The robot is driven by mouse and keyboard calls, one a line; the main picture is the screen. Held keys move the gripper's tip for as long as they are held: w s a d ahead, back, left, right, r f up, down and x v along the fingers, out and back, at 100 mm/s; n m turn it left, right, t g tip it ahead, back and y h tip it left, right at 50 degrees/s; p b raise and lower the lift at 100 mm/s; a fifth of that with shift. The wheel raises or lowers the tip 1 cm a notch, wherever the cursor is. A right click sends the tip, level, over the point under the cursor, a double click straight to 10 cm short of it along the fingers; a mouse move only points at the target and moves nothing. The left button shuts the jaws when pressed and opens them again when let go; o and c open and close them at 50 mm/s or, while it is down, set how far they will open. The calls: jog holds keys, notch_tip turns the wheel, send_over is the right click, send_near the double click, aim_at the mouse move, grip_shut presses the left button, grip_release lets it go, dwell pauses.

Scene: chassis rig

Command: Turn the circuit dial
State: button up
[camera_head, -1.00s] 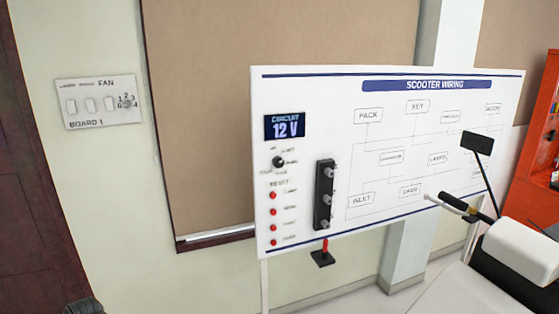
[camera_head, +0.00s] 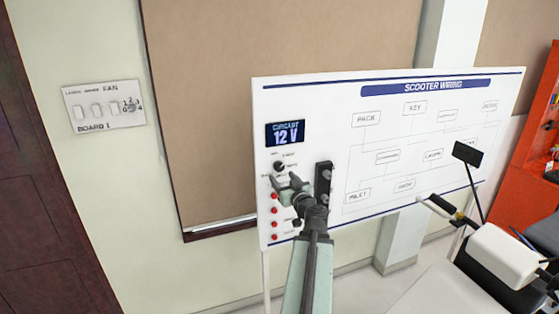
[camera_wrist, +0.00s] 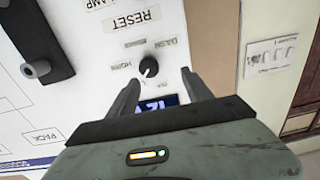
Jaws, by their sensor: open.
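The circuit dial (camera_head: 279,166) is a small black knob on the white wiring board, below the dark display (camera_head: 285,133) that reads "CIRCUIT 12 V". In the wrist view the dial (camera_wrist: 148,67) appears upside down, with a white pointer mark and labels around it. My gripper (camera_head: 287,181) is raised in front of the board, just below the dial in the head view. In the wrist view my gripper (camera_wrist: 161,77) has its two fingers apart, with the dial showing beyond and between their tips. No contact with the dial is visible. The fingers and gripper body partly hide the display there.
A fan switch panel (camera_head: 105,107) is on the left wall. A white scooter (camera_head: 500,255) stands at the lower right.

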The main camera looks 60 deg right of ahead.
aim_at(280, 167)
jog(key=w+d, duration=0.1)
jog(key=d, duration=0.1)
jog(key=w+d, duration=0.3)
jog(key=d, duration=0.1)
jog(key=shift+w+r, duration=0.1)
jog(key=shift+w, duration=0.15)
jog(key=shift+a, duration=0.15)
grip_shut()
